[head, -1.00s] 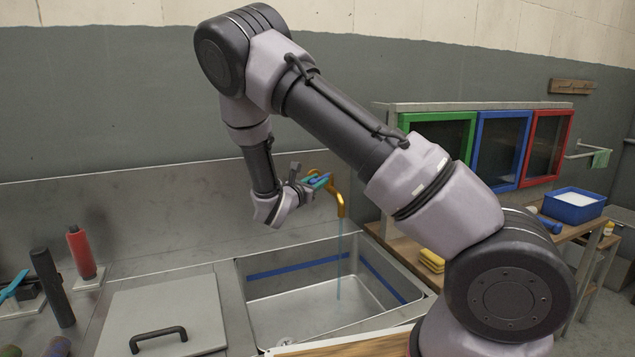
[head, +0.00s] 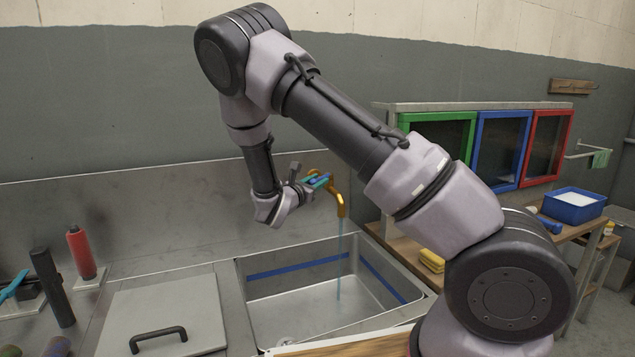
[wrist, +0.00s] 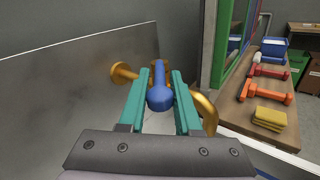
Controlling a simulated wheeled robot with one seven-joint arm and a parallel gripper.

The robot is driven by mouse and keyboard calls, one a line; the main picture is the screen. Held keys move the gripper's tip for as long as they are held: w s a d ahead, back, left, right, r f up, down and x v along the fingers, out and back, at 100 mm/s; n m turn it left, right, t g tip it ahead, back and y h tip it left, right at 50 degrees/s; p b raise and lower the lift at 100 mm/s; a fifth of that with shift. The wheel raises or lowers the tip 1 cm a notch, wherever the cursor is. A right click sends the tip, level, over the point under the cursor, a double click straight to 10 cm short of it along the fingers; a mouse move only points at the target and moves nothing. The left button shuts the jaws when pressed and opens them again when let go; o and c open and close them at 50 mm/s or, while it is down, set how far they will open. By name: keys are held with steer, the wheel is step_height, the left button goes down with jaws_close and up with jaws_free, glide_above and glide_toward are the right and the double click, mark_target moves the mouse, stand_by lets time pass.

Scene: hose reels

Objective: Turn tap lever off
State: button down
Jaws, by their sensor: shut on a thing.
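A golden tap (head: 337,193) stands over the sink basin at its back, and a thin blue stream of water (head: 339,265) falls from its spout into the basin. In the wrist view the blue tap lever (wrist: 160,97) lies between the two teal fingers of my gripper (wrist: 159,92), with the golden tap body (wrist: 125,73) behind it and the curved spout (wrist: 207,112) to the right. My gripper is shut on the lever. In the head view my gripper (head: 318,181) is at the tap, small and partly hidden by my own wrist.
The steel sink basin (head: 247,300) is below the tap, with a steel back wall (head: 120,215) behind. A grey lid with a black handle (head: 158,338) lies left of it. A wooden bench at right holds a blue tray (head: 573,208) and yellow sponges (head: 432,260).

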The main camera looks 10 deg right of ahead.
steer(key=shift+a, duration=0.15)
steer(key=shift+w+a+m+g+h, duration=0.45)
steer(key=shift+w+m+g+h, duration=0.35)
steer(key=shift+m+g+h, duration=0.7)
steer(key=shift+w+a+m+g+h, duration=0.55)
steer(key=shift+m+g, duration=0.6)
steer(key=shift+g, duration=0.9)
steer(key=shift+w+a+m+g+h, duration=0.3)
steer(key=shift+w+m+g+h, duration=0.9)
steer(key=shift+g, duration=0.55)
steer(key=shift+s, duration=0.2)
steer(key=c, duration=0.8)
jaws_free()
steer(key=shift+c, duration=0.2)
steer(key=s+a, duration=0.1)
steer(key=a, duration=0.9)
steer(key=shift+s+a, duration=0.3)
steer(key=shift+s, duration=0.05)
